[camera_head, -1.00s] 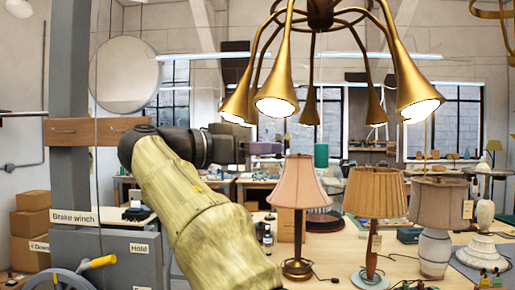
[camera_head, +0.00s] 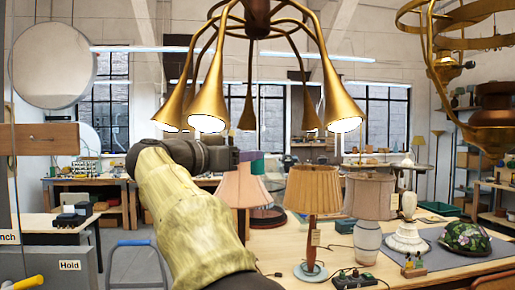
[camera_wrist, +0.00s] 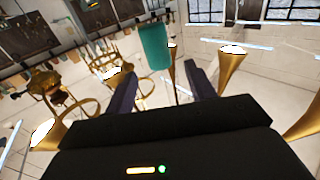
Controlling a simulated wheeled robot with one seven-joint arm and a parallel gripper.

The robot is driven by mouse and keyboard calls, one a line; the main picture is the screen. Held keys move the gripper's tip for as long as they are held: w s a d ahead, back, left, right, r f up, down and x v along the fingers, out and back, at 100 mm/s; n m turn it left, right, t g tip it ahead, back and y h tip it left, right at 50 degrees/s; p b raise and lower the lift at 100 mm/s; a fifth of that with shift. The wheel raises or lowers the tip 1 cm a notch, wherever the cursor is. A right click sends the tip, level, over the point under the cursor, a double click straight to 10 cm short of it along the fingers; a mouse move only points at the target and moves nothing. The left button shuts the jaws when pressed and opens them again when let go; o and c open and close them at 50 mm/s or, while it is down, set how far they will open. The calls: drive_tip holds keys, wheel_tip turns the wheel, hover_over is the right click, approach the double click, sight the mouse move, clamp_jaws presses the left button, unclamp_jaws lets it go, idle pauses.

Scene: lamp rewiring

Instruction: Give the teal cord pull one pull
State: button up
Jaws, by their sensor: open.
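The teal cord pull (camera_wrist: 154,47) hangs as a smooth cylinder in the upper middle of the wrist view, just beyond and between the fingertips. In the head view a small teal piece (camera_head: 257,167), which looks like the same pull, shows right at the end of my arm, above the pink lampshade. My gripper (camera_wrist: 161,70) is open, with its two dark fingers apart and nothing held. In the head view my gripper (camera_head: 256,155) is small and partly merged with the background. I cannot tell whether a finger touches the pull.
A brass chandelier (camera_head: 210,95) with several horn-shaped shades hangs above my arm. Below stand a pink-shaded lamp (camera_head: 243,187), a pleated tan lamp (camera_head: 313,190) and a beige lamp (camera_head: 369,196) on the workbench. A grey winch cabinet (camera_head: 75,272) stands at the left.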

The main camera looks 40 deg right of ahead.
drive_tip(key=d, duration=0.1)
drive_tip(key=d+p, duration=0.1)
drive_tip(key=d, duration=0.3)
drive_tip(key=shift+w+d+p, duration=0.1)
drive_tip(key=shift+w+p, duration=0.15)
drive_tip(key=shift+p, duration=0.1)
drive_tip(key=c, duration=1)
drive_tip(key=shift+c, duration=0.2)
